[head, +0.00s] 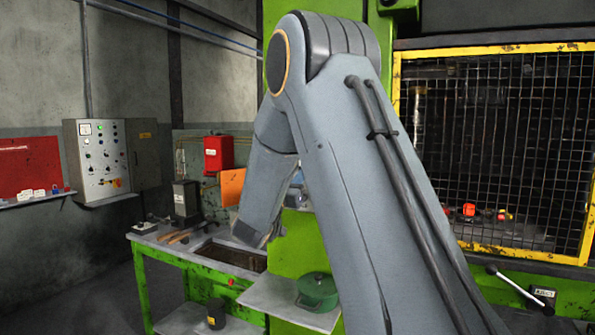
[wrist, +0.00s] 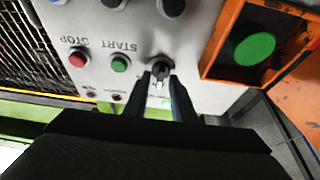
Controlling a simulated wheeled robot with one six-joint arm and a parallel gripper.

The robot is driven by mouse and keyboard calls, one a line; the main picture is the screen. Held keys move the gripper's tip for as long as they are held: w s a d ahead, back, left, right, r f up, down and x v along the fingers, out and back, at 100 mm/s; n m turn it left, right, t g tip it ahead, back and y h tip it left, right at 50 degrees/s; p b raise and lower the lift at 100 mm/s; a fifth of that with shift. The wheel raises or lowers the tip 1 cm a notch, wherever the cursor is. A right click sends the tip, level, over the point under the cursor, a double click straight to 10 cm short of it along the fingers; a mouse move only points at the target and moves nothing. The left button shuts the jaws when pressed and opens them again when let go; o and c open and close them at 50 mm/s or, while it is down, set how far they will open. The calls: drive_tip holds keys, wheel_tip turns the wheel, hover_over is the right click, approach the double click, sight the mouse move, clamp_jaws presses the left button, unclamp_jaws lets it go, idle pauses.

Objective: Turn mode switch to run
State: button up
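In the wrist view, upside down, a light grey control panel (wrist: 107,32) carries a round black mode switch (wrist: 160,66) with a narrow handle that has a pale mark. My gripper (wrist: 161,82) is at the switch, one finger on each side of the handle. The fingers look apart, with a gap around the handle; I cannot tell whether either touches it. The switch's position labels are too hidden or small to read. In the head view my arm covers the gripper and this panel.
Beside the switch are a green START button (wrist: 120,64) and a red STOP button (wrist: 78,59). An orange-framed box with a large green button (wrist: 255,48) is close on the right. In the head view, a caged press window (head: 500,150) stands right and a workbench (head: 160,240) left.

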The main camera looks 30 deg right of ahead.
clamp_jaws()
drive_tip(key=shift+f+m+g+h+b, duration=0.1)
drive_tip(key=shift+m+g+h+b, duration=0.2)
drive_tip(key=shift+m+b, duration=0.45)
drive_tip(key=shift+w+m+b, duration=0.1)
drive_tip(key=shift+m+b, duration=0.15)
drive_tip(key=shift+b, duration=0.4)
drive_tip(key=m+g+b, duration=0.2)
drive_tip(key=m+b, duration=0.3)
drive_tip(key=m+g+h+b, duration=0.1)
drive_tip(key=m+g+b, duration=0.2)
drive_tip(key=m+b, duration=0.2)
drive_tip(key=shift+w+a+m+b, duration=0.15)
drive_tip(key=shift+m+b, duration=0.15)
drive_tip(key=shift+b, duration=0.15)
drive_tip(key=shift+r+g, duration=0.2)
drive_tip(key=shift+g, duration=0.1)
drive_tip(key=shift+o, duration=1.1)
unclamp_jaws()
drive_tip(key=shift+a, duration=0.1)
